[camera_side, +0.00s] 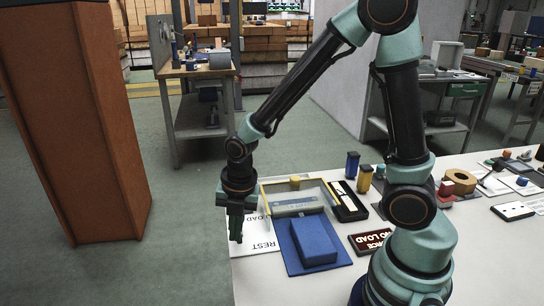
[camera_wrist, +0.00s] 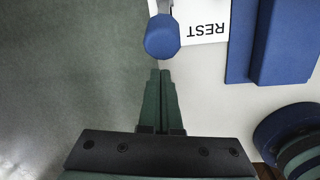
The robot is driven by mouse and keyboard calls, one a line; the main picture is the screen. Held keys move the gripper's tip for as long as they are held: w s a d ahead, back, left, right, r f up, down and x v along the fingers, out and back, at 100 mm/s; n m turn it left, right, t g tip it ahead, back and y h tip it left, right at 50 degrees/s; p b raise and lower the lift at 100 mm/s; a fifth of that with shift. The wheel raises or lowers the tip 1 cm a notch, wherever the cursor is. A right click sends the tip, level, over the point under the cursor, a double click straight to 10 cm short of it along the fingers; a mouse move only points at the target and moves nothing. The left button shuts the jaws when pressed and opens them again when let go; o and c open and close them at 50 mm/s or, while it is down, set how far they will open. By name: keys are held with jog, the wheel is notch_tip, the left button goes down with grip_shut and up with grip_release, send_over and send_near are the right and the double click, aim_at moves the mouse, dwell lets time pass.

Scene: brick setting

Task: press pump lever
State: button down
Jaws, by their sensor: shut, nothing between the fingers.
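In the wrist view, the likely pump lever shows as a pale rod ending in a blue round grip (camera_wrist: 162,38), near the top edge. My gripper (camera_wrist: 163,73) is shut and empty, with its fingertips pointing at the blue grip and a visible gap between them in the picture. The rest of the lever is cut off by the frame. In the side view, my gripper (camera_side: 238,238) hangs downward at the left edge of the white table. I cannot make out the lever there; my gripper may hide it.
A white card marked REST (camera_side: 265,241) lies beside my gripper. A blue block (camera_side: 314,241) sits on a blue mat (camera_side: 290,262). Behind it stands a clear, yellow-edged case (camera_side: 331,192).

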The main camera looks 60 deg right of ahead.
jog(key=shift+w+d+r, duration=0.2)
jog(key=shift+d, duration=0.2)
jog(key=shift+w+d+r, duration=0.15)
jog(key=shift+d+r, duration=0.05)
jog(key=shift+d, duration=0.2)
jog(key=shift+w+r, duration=0.1)
